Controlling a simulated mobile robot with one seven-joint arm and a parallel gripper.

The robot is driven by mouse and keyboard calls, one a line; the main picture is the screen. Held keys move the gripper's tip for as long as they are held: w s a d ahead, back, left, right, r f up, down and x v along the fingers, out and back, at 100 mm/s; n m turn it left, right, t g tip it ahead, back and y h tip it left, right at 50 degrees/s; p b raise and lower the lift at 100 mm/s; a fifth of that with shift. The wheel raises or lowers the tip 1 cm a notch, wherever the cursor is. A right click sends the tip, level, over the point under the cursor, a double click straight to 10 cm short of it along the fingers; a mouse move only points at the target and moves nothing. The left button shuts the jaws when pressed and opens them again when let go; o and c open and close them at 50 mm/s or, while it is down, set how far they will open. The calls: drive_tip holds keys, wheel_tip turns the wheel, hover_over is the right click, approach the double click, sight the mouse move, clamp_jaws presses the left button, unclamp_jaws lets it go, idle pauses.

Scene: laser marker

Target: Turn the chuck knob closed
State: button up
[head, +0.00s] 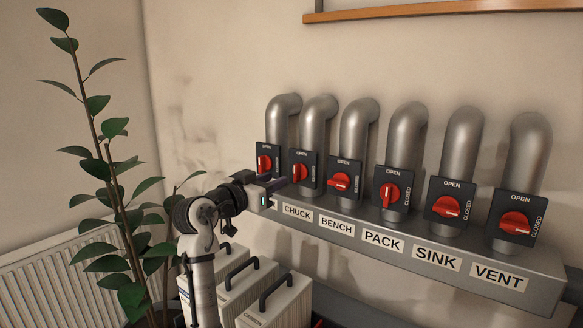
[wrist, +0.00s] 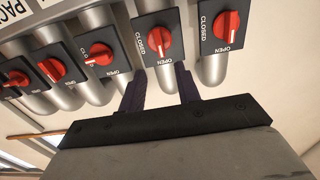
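The chuck knob (head: 299,173) is a red handle on a black plate, second from the left, above the CHUCK label (head: 297,215). Its handle stands upright, in line with the OPEN word. In the wrist view the chuck knob (wrist: 159,41) appears upside down, its handle lined up with OPEN and CLOSED off to the side. My gripper (head: 278,186) is in front of the left end of the row. In the wrist view my gripper (wrist: 161,84) has its two dark fingers apart and empty, with the chuck knob just beyond the gap. I see no contact.
Similar knobs flank it: the leftmost (head: 264,162) and the bench knob (head: 339,182) are close on either side. Grey pipes rise behind the plates from a labelled grey ledge (head: 540,262). A plant (head: 100,180) and white cases with black handles (head: 275,305) are at the left and below.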

sight(294, 170)
drive_tip(key=p+x, duration=0.2)
drive_tip(key=x, duration=0.6)
drive_tip(key=shift+w+d, duration=0.1)
drive_tip(key=shift+w, duration=0.05)
clamp_jaws()
